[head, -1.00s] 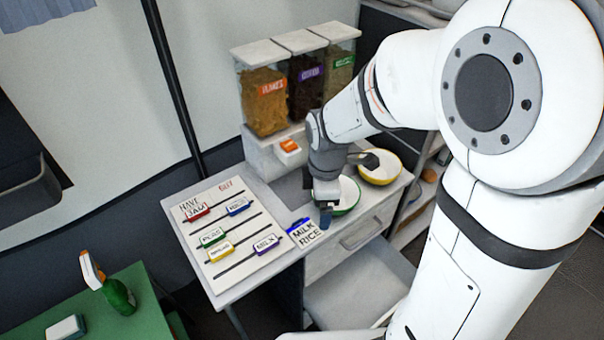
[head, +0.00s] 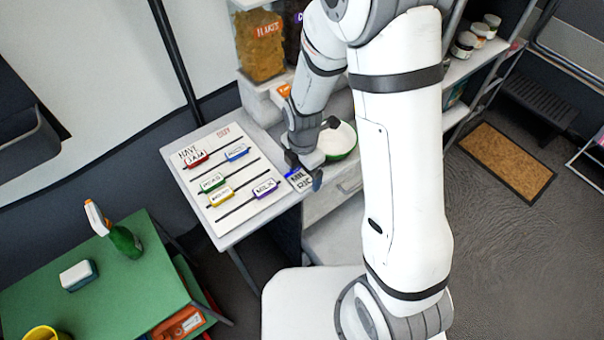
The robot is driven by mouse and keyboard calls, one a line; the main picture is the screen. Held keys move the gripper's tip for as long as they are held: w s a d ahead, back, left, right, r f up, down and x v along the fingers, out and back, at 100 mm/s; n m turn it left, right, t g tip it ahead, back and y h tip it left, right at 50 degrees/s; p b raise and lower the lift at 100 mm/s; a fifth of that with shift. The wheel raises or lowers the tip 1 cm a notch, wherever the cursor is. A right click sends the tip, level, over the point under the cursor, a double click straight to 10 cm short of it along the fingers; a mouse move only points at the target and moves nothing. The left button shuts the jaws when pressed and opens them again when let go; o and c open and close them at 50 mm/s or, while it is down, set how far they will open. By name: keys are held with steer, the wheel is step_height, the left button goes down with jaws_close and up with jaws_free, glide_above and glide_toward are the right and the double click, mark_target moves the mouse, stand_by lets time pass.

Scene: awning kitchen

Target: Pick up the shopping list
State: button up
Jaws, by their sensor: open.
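The shopping list (head: 301,181) is a small white card with dark lettering and a blue strip at its top. It lies at the right front edge of the white table, beside the larger board. My gripper (head: 304,176) points down right at the list and hides part of it and its lettering. The gripper is open; I see nothing held in it. Whether its fingers touch the card or hang just above it I cannot tell.
A board (head: 222,180) with several coloured tags covers the table's left part. A green-rimmed bowl (head: 340,141) stands just behind my gripper. Food dispensers (head: 260,45) stand at the back. A green table (head: 100,285) with a spray bottle (head: 122,238) is at lower left.

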steer(key=shift+f, duration=0.25)
steer(key=shift+c, duration=0.4)
steer(key=c, duration=1)
